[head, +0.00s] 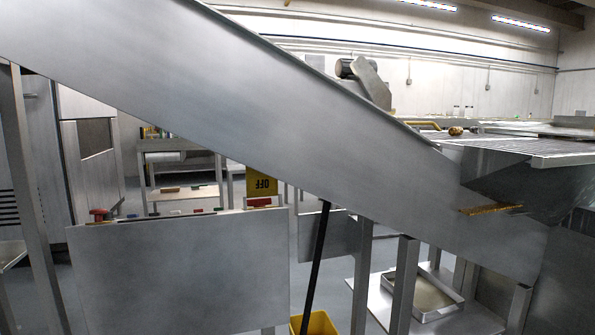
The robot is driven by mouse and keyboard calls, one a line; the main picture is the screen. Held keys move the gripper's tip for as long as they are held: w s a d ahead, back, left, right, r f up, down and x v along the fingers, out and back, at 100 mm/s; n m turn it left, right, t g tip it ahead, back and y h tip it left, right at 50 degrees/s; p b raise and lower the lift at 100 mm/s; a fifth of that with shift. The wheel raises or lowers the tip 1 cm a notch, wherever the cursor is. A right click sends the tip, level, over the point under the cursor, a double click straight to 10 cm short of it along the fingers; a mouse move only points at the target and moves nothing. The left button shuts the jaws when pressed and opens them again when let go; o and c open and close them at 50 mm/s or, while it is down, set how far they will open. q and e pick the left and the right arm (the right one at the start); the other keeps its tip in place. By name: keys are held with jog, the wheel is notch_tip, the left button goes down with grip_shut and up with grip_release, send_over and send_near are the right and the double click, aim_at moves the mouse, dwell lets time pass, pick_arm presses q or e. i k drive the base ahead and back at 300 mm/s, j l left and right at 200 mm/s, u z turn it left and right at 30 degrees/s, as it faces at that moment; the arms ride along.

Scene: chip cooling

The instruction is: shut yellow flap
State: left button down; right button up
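A yellow plate with black lettering that looks like OFF (262,182) stands up behind the top edge of a grey metal panel, left of centre in the head view. It may be the yellow flap; it is small and its hinge is hidden. A red block (260,203) sits just below it, at the panel's top edge. Neither of my grippers shows in the head view.
A large sloping metal conveyor side (270,110) crosses the view. The grey panel (180,275) stands below it, with a red knob (99,213) at its left. A yellow bucket (318,323) with a black pole stands on the floor. A metal tray (425,297) is at lower right.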

aim_at(258, 184)
jog(key=i+j+z, duration=0.2)
jog(key=j, duration=0.25)
jog(key=i+j+z, duration=0.25)
jog(key=j, duration=0.25)
jog(key=i+j+z, duration=0.2)
jog(key=j, duration=0.3)
jog(key=j+z, duration=0.2)
jog(key=j, duration=0.35)
jog(key=i+j+z, duration=0.2)
jog(key=j, duration=0.4)
jog(key=k+l, duration=0.05)
jog(key=k, duration=0.05)
